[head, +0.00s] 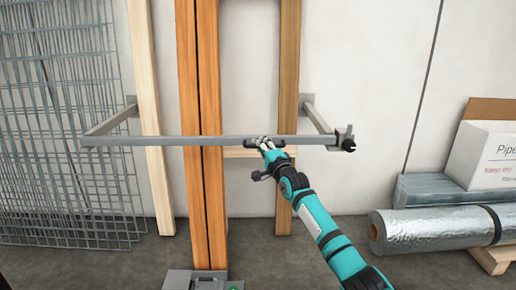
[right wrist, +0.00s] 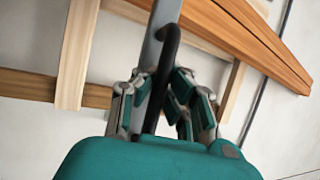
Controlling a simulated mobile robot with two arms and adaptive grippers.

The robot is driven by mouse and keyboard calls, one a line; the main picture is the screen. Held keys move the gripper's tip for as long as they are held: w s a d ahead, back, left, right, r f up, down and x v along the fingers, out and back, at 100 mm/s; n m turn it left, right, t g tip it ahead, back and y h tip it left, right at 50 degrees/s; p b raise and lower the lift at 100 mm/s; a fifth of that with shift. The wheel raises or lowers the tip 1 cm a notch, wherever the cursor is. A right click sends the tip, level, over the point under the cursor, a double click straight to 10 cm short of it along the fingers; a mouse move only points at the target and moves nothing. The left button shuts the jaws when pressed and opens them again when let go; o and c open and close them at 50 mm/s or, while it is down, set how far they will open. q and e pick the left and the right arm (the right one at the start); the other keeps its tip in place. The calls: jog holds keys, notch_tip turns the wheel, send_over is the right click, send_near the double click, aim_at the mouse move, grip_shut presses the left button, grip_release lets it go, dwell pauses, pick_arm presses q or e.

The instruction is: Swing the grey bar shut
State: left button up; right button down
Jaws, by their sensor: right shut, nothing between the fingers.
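The grey bar (head: 200,140) runs level across the front of the upright timbers, from the left wall bracket (head: 110,120) to the end of the right wall bracket (head: 318,117). A catch with a black knob (head: 348,145) is at its right end; I cannot tell if it is engaged. My right gripper (head: 265,146) is at the bar's black handle (head: 250,146), right of the bar's middle. In the right wrist view the gripper (right wrist: 168,95) is shut, its fingers on both sides of the curved handle (right wrist: 167,60), without a grip on it. My left gripper is out of view.
Upright timbers (head: 188,60) lean on the wall behind the bar. Wire mesh panels (head: 60,190) stand at the left. A foil roll (head: 440,229) and a cardboard box (head: 485,155) are at the right. A grey metal block (head: 195,281) is on the floor at the bottom.

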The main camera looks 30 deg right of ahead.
jog(key=c, duration=2.1)
grip_release()
jog(key=shift+s+d+f, duration=0.1)
jog(key=shift+d+f, duration=0.2)
jog(key=shift+d, duration=0.05)
jog(key=o, duration=0.5)
jog(key=shift+s+d, duration=0.15)
jog(key=shift+d, duration=0.2)
jog(key=shift+o, duration=1.3)
jog(key=shift+r, duration=0.1)
jog(key=shift+s+a, duration=0.1)
jog(key=shift+s+a, duration=0.1)
jog(key=shift+s, duration=0.1)
jog(key=v, duration=1.1)
jog(key=shift+s, duration=0.2)
